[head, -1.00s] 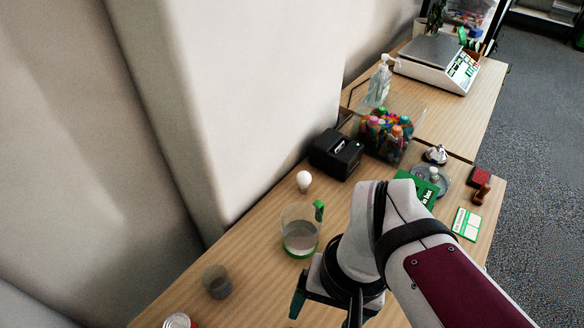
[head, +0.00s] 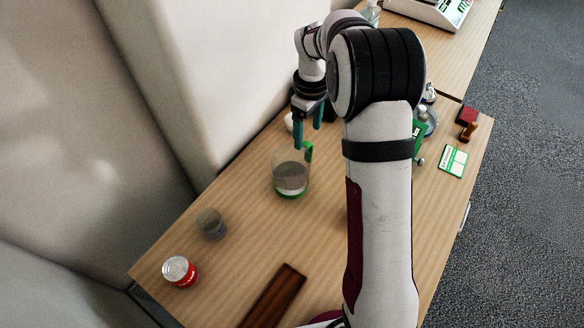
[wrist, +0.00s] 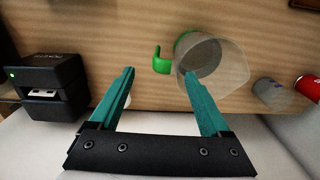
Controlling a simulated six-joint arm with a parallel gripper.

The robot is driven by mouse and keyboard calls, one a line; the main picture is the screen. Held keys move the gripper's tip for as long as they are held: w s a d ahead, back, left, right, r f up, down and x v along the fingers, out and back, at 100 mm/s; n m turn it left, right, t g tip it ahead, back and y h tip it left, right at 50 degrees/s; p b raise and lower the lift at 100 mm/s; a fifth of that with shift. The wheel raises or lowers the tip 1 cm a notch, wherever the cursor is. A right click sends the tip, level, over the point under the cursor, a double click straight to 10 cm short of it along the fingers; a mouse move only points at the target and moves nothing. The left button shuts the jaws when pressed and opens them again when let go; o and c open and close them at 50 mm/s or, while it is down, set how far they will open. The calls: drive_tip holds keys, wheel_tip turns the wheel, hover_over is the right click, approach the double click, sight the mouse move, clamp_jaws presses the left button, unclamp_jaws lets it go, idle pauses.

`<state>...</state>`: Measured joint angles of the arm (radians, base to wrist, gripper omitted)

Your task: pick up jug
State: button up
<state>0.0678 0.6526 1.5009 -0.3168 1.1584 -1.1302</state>
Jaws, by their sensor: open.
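The jug (head: 289,180) is clear with a green base and a green handle, and stands upright on the wooden table. In the wrist view the jug (wrist: 222,70) is just beyond the fingertips, with its green handle on its left side. My gripper (head: 309,132) is open and empty, with teal fingers pointing down above and behind the jug near its handle. In the wrist view my gripper (wrist: 160,73) has its fingers wide apart, and the handle appears between and beyond the tips. I cannot tell whether a finger touches the jug.
A grey cup (head: 211,224) and a red can (head: 180,271) stand left of the jug. A dark wooden strip (head: 273,297) lies at the front. A black printer (wrist: 47,88) and a partly hidden white bulb-like object (head: 289,122) are near the wall.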

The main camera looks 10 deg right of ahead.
sight(306, 143)
drive_tip(key=f, duration=0.5)
drive_tip(key=shift+s+a, duration=0.15)
drive_tip(key=shift+s, duration=0.15)
clamp_jaws()
